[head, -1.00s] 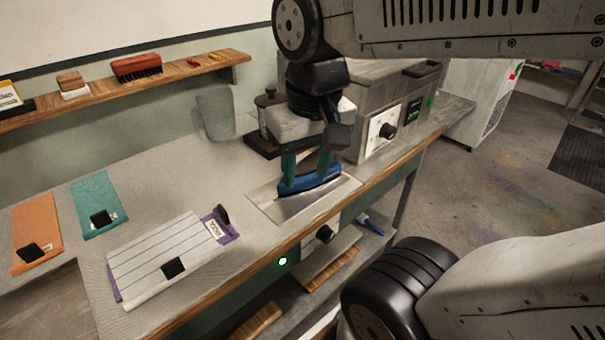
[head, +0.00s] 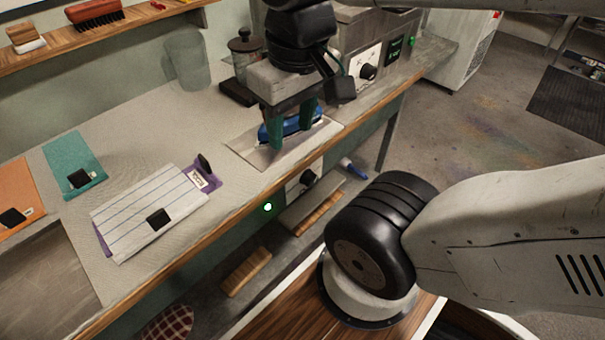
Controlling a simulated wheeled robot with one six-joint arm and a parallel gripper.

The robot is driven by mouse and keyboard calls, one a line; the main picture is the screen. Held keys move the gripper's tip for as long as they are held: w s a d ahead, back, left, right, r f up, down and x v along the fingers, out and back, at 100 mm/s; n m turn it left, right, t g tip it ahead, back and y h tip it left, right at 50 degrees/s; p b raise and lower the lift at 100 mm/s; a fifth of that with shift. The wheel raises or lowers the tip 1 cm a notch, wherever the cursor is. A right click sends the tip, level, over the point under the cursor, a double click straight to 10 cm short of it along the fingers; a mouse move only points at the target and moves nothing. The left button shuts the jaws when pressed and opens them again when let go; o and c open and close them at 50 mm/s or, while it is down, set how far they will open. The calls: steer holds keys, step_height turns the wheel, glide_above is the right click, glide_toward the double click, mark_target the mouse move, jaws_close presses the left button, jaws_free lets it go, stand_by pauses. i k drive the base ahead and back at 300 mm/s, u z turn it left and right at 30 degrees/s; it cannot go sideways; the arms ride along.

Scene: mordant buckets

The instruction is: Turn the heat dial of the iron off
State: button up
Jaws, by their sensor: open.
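The blue iron (head: 291,125) lies on a pale metal plate (head: 252,151) set in the bench top. My gripper (head: 291,128) points down at the iron with its green fingers apart. One finger is in front of the blue handle and hides part of it; the picture does not show whether they touch. A black dial (head: 309,178) sits on a light panel in the bench front, below the plate. A green lamp (head: 267,207) glows to its left. The dial's setting is too small to read.
A metal box behind has another black dial (head: 368,72) and a green display. A striped cloth (head: 140,212) and a teal cloth (head: 75,166) lie on the left of the bench. A glass jar (head: 187,60) stands at the back. The lower shelf (head: 300,212) holds wooden items.

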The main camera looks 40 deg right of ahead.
mark_target(308, 179)
steer(key=z, duration=1.95)
steer(key=k, duration=1.05)
steer(key=u, duration=1.85)
